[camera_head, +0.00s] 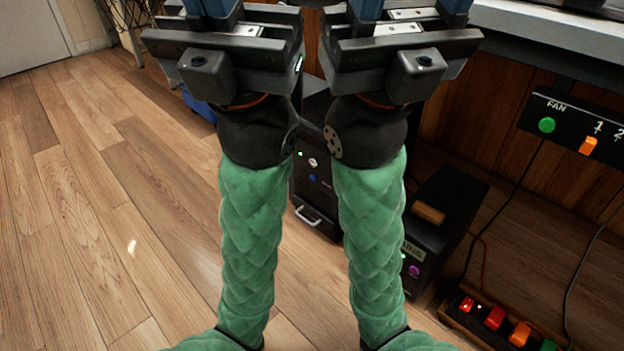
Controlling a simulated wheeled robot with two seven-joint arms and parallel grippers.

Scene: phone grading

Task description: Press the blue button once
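A small blue button (312,178) sits on the front of a black box (320,205) on the floor, visible in the gap between my two arms. A pale round knob (312,162) is just above it, and a small green light is up and to its left. My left gripper (212,8) and my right gripper (408,8) are at the top edge, well apart from the button. Their blue fingers run out of the picture, so their opening is hidden. My forearms hide parts of the box's sides.
A second black box (448,215) with a purple button (414,271) stands right of my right arm. A power strip (500,325) with coloured switches lies at lower right. A panel marked FAN (575,120) hangs under the bench (550,35). The wooden floor (90,200) at left is clear.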

